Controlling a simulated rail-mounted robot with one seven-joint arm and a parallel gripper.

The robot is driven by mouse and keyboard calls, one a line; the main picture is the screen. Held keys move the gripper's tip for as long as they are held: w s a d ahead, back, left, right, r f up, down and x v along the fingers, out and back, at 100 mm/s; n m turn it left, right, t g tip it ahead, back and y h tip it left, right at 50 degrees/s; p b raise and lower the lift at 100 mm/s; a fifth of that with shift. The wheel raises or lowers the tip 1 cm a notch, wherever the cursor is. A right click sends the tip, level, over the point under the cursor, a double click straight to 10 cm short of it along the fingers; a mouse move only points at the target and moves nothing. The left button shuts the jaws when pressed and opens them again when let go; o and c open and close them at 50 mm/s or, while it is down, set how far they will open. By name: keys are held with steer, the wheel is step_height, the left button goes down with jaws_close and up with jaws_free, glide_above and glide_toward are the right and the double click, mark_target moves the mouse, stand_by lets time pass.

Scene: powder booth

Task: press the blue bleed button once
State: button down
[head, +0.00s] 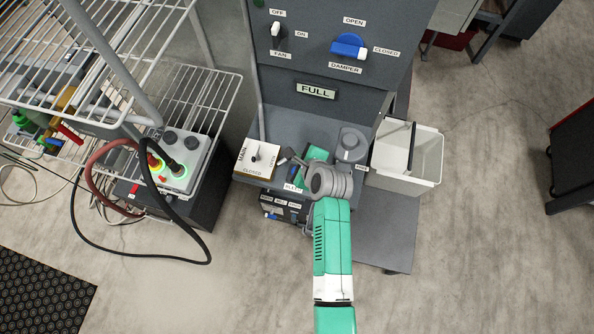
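My arm (331,240) reaches up from the bottom edge to the grey shelf of the booth cabinet. My gripper (291,160) is small and dark, left of the green wrist, over the shelf beside the white valve plate. Its fingers are too small and overlapped to tell open from shut. A blue patch (291,174) shows just below the gripper, above a small, partly covered label (292,188) that seems to read BLEED. This may be the blue bleed button; the arm and gripper partly hide it. I cannot tell whether the gripper touches it.
The white valve plate (257,159) has a dark knob. Above are the FAN switch (276,33) and blue DAMPER handle (348,46). A white bin (408,160) is at right, a wire rack (195,95) at left.

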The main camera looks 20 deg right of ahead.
step_height(320, 180, down, 7)
steer(key=b, duration=0.6)
steer(key=shift+f, duration=0.35)
steer(key=shift+f, duration=0.1)
stand_by(1.3)
steer(key=shift+f+b, duration=0.3)
steer(key=shift+f, duration=0.5)
stand_by(0.5)
steer(key=shift+r, duration=0.1)
steer(key=shift+r+p, duration=0.85)
